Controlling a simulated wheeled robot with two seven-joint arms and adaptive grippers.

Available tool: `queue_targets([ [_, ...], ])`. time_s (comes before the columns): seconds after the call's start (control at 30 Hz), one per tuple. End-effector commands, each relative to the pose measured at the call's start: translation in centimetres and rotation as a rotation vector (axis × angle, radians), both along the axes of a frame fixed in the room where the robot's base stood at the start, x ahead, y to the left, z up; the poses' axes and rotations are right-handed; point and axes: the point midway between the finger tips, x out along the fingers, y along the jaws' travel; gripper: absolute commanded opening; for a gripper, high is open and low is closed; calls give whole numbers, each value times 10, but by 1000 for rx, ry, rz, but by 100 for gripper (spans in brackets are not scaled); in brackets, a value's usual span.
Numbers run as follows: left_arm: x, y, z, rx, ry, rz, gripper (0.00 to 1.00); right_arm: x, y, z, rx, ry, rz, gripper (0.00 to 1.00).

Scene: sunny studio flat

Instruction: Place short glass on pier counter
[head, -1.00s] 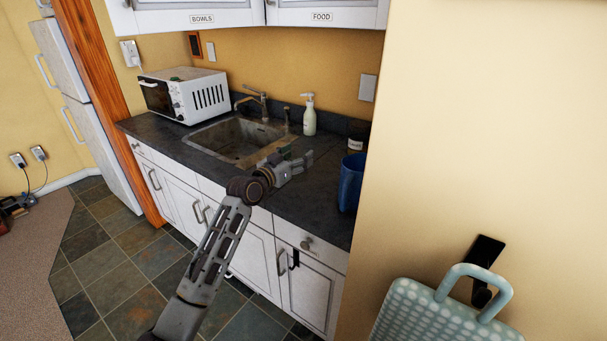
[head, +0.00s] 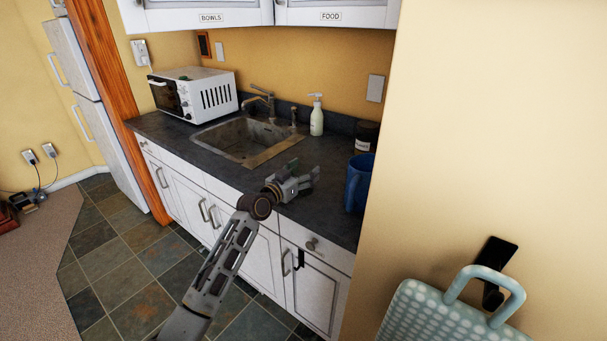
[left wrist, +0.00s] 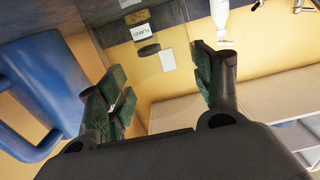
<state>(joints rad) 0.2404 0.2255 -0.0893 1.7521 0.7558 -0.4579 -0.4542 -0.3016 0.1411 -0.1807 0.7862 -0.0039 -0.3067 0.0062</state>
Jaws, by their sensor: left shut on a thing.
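My left gripper (head: 304,180) is over the dark counter (head: 318,212), right of the sink and near the front edge. It also shows in the left wrist view (left wrist: 160,65), its green-padded fingers apart and shut on a clear short glass. The glass is see-through and barely shows between the fingers; its outline and contents cannot be made out. Whether it touches the counter cannot be told. No label shows whether this counter is the pier counter. My right gripper is not in view.
A blue mug (head: 358,184) stands close to the right of the gripper. Behind are a dark jar (head: 367,136) and a white soap bottle (head: 316,120). The sink (head: 246,140) and microwave (head: 197,93) are at left. Wall cabinets (head: 335,8) hang above.

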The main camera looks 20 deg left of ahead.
Motion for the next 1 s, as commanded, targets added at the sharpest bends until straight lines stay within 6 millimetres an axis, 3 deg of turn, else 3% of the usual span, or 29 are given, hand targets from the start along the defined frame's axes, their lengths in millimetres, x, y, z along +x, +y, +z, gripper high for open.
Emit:
queue_targets([
  [0.13, 0, 0, -3, -1, -2, 0, 31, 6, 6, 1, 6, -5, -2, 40],
  [0.57, 0, 0, -5, -1, -2, 0, 31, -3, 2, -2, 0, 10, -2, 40],
  [0.6, 0, 0, -6, 0, 0, 0, 67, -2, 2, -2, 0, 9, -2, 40],
  [0.77, 0, 0, -6, 0, 0, 0, 87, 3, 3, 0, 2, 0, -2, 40],
  [1.0, 0, 0, -6, 0, 0, 0, 87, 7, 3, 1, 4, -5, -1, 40],
])
